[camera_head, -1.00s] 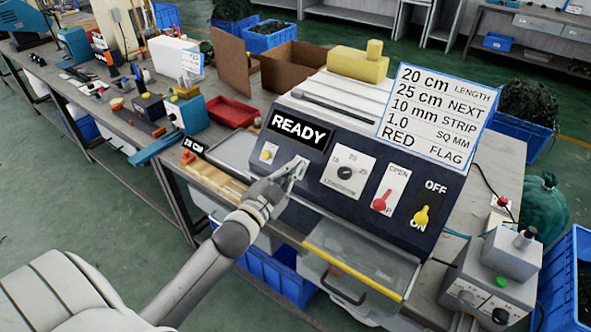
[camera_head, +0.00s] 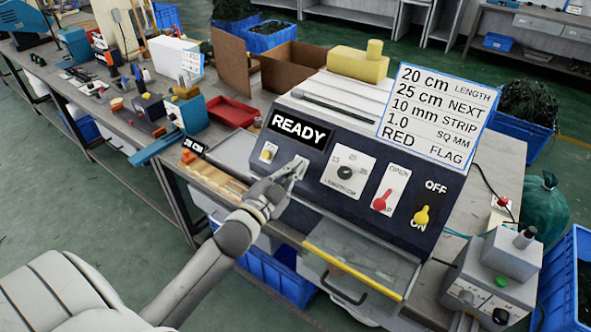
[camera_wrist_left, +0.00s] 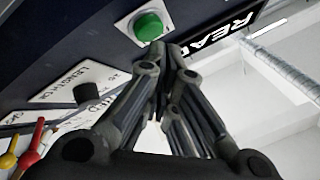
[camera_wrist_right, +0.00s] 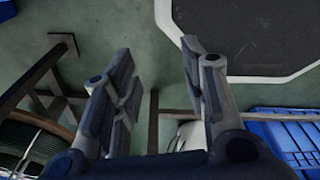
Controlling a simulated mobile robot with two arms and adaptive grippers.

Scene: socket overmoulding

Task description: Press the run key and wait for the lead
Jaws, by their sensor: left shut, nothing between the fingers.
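The dark machine panel (camera_head: 335,215) carries a display reading READY (camera_head: 299,128), a dial (camera_head: 345,172), a red lever (camera_head: 381,200) and a yellow switch (camera_head: 421,217) beside ON. A round green key (camera_wrist_left: 149,27) on a white plate shows in the left wrist view. In the head view my left gripper hides it. My left gripper (camera_head: 300,165) is shut and empty, its tips (camera_wrist_left: 168,48) right by the green key's edge; whether they touch is unclear. My right gripper (camera_wrist_right: 158,60) is open and empty, away from the panel. No lead is visible at the machine.
A card with lengths and RED (camera_head: 432,115) stands on the machine. A clear drawer with a yellow edge (camera_head: 355,268) is below the panel. A wooden fixture (camera_head: 215,180) and red tray (camera_head: 232,111) lie left. A grey control box (camera_head: 490,280) stands right.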

